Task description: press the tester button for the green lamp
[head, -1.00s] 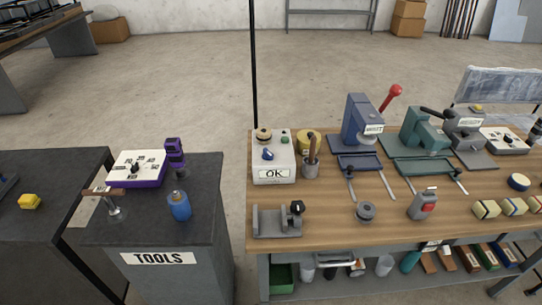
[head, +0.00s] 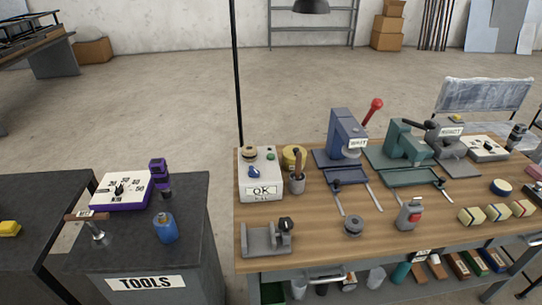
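A white box with an "OK" label (head: 261,190) stands at the left end of the wooden bench; it appears to be the tester. A small green round piece (head: 271,156) sits on its top right; I cannot tell whether it is the button or the lamp, or whether it is lit. A blue knob (head: 254,171) is on its sloped face, and a tan round piece (head: 249,153) is at its upper left. Neither of my grippers is in view.
A grey fixture (head: 262,241) lies in front. Blue (head: 343,130) and green (head: 403,146) presses stand further right. A dark TOOLS cabinet (head: 190,230) is left, across a narrow gap.

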